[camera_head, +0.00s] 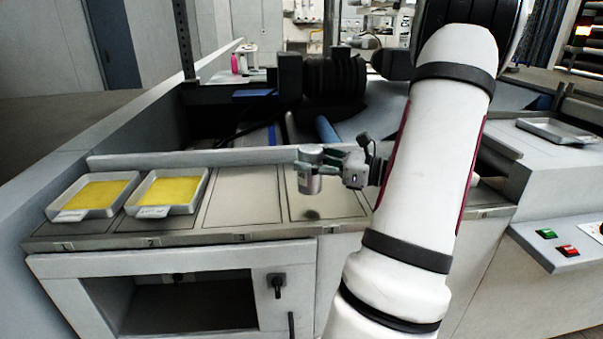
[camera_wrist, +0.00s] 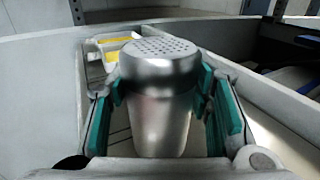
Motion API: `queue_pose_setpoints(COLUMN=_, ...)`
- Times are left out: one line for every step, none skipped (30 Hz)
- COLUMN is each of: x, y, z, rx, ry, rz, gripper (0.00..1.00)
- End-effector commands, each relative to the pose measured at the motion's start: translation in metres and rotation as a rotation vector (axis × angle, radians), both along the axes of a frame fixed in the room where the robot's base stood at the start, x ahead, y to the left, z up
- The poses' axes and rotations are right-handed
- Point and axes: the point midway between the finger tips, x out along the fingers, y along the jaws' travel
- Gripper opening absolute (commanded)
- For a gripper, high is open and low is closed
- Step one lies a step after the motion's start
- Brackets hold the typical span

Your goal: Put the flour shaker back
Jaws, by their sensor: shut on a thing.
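The flour shaker (camera_wrist: 160,105) is a silvery metal cup with a perforated domed lid. It stands upright between the green-padded fingers of my gripper (camera_wrist: 161,98), which is shut on it. In the head view the shaker (camera_head: 310,177) is held at the left end of my gripper (camera_head: 312,162), above the counter (camera_head: 240,195). A small dark shadow lies on the panel below it, and the shaker appears clear of the surface. No marked resting place for the shaker can be made out.
Two trays with yellow sheets, the left one (camera_head: 63,214) and the right one (camera_head: 146,212), sit on the counter's left. The panel right of them is bare. A low ledge (camera_head: 200,158) runs behind. Another tray (camera_head: 556,131) and a button panel (camera_head: 556,243) are at the right.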

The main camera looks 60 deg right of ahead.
Motion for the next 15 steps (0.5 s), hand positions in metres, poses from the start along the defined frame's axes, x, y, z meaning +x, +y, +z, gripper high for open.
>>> queue_pose_setpoints(x=0.007, y=-0.001, z=-0.001, rx=0.000, ry=0.000, rz=0.001, gripper=0.12)
queue_pose_setpoints(x=0.009, y=-0.002, z=-0.001, rx=0.000, ry=0.000, rz=0.000, gripper=0.12)
queue_pose_setpoints(x=0.012, y=-0.003, z=-0.001, rx=0.000, ry=-0.001, rz=0.000, gripper=0.12)
queue_pose_setpoints(x=0.013, y=-0.004, z=-0.001, rx=0.000, ry=-0.001, rz=0.000, gripper=0.12)
queue_pose_setpoints(x=0.014, y=-0.004, z=-0.001, rx=0.000, ry=-0.001, rz=0.000, gripper=0.12)
queue_pose_setpoints(x=0.016, y=-0.004, z=-0.001, rx=0.000, ry=0.000, rz=0.000, gripper=0.12)
queue_pose_setpoints(x=0.017, y=-0.004, z=-0.002, rx=0.000, ry=0.000, rz=0.000, gripper=0.12)
queue_pose_setpoints(x=0.020, y=-0.005, z=-0.002, rx=0.000, ry=0.000, rz=0.001, gripper=0.12)
queue_pose_setpoints(x=0.024, y=-0.005, z=-0.002, rx=0.000, ry=0.000, rz=0.002, gripper=0.12)
queue_pose_setpoints(x=0.028, y=-0.006, z=-0.003, rx=0.000, ry=-0.001, rz=0.002, gripper=0.12)
queue_pose_setpoints(x=0.029, y=-0.007, z=-0.006, rx=0.002, ry=-0.001, rz=-0.001, gripper=0.12)
queue_pose_setpoints(x=0.027, y=-0.007, z=-0.014, rx=0.005, ry=0.000, rz=-0.002, gripper=0.12)
queue_pose_setpoints(x=0.027, y=-0.007, z=-0.020, rx=0.005, ry=0.000, rz=-0.001, gripper=0.12)
queue_pose_setpoints(x=0.027, y=-0.007, z=-0.025, rx=0.005, ry=0.000, rz=-0.001, gripper=0.12)
queue_pose_setpoints(x=0.027, y=-0.007, z=-0.031, rx=0.005, ry=0.000, rz=-0.001, gripper=0.12)
